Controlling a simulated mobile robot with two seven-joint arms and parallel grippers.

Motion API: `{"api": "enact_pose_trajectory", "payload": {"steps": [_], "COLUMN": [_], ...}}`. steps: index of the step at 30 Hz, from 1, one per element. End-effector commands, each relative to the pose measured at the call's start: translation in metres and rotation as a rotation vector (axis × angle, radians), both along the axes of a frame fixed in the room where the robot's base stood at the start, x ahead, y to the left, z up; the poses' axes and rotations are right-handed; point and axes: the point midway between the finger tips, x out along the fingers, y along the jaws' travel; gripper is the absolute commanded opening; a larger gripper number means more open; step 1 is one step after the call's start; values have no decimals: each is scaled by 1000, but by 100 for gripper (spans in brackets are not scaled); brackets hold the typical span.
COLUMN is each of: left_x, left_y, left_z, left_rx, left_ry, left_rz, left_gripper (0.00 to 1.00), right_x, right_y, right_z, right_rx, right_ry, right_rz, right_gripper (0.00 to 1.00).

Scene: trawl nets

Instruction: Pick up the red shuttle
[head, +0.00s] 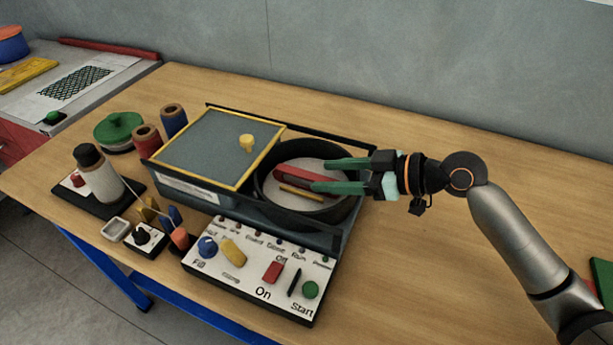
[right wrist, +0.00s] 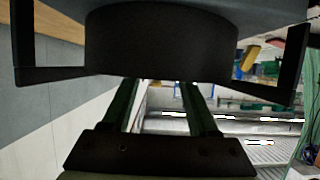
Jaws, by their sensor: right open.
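The red shuttle (head: 292,176) lies in the round black bowl (head: 262,192), on its pale floor. A thin yellow bar (head: 301,192) lies just in front of it. My right gripper (head: 322,174) comes in from the right over the bowl's rim, with its green fingers spread apart and pointing left. The red shuttle's right end is close to the fingers; I cannot tell whether they touch. The right wrist view shows both fingers (right wrist: 158,90) apart and the dark bowl wall (right wrist: 160,40) across their tips; the shuttle is hidden there. My left gripper is not in view.
A grey, yellow-edged lid (head: 205,150) with a yellow knob covers the box left of the bowl. A control panel (head: 250,290) with buttons stands in front. Spools and a bottle (head: 100,178) stand at left. The table at right (head: 440,270) is mostly clear.

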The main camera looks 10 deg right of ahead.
Motion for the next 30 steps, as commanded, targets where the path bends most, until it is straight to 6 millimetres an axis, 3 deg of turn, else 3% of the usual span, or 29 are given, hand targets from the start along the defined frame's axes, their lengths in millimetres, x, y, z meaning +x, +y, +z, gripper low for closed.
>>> {"api": "enact_pose_trajectory", "payload": {"steps": [13, 22, 30], "left_x": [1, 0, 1], "left_y": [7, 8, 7], "left_z": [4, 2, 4], "left_rx": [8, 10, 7], "left_ry": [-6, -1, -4], "left_rz": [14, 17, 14], "left_gripper": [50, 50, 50], "right_x": [26, 29, 29], "right_y": [38, 42, 42], "right_z": [-17, -21, -21], "right_rx": [1, -2, -2], "right_ry": [0, 1, 1], "right_rz": [0, -1, -1], "right_gripper": [60, 60, 32]}}
